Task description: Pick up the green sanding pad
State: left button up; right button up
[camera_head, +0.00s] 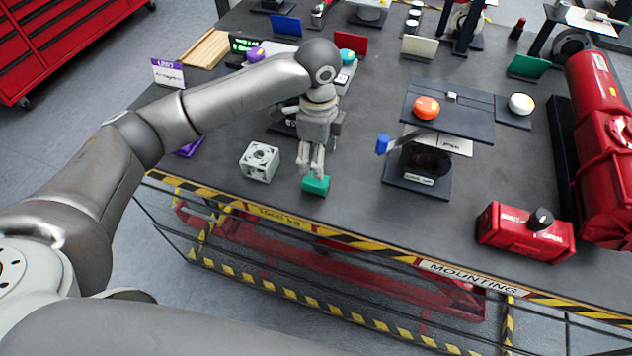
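The green sanding pad (316,187) is a small green block near the front edge of the dark table, left of the middle. My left gripper (311,171) points down with its fingertips right at the top of the pad, on its far side. The fingers look close together. Whether they touch or grip the pad cannot be told, as their tips overlap it in this view. The pad appears to be at the table surface. My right gripper is not in view.
A white cube-shaped part (259,161) stands just left of the pad. A raised dark stand (450,120) with an orange knob (426,107) and a blue-tipped lever (383,144) is to the right. A red box (524,232) sits at the front right. Bare table lies between pad and red box.

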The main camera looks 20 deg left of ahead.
aim_at(316, 181)
pick_arm(q)
notch_tip(316, 181, down, 4)
jog(key=shift+f+p, duration=0.25)
jog(key=shift+p, duration=0.1)
jog(key=f+p, duration=0.1)
jog(key=f, duration=0.1)
jog(key=f+p, duration=0.1)
jog(key=f, duration=0.2)
jog(key=shift+s+a, duration=0.15)
jog(key=shift+a, duration=0.05)
jog(key=shift+f, duration=0.2)
jog(key=c, duration=1.2)
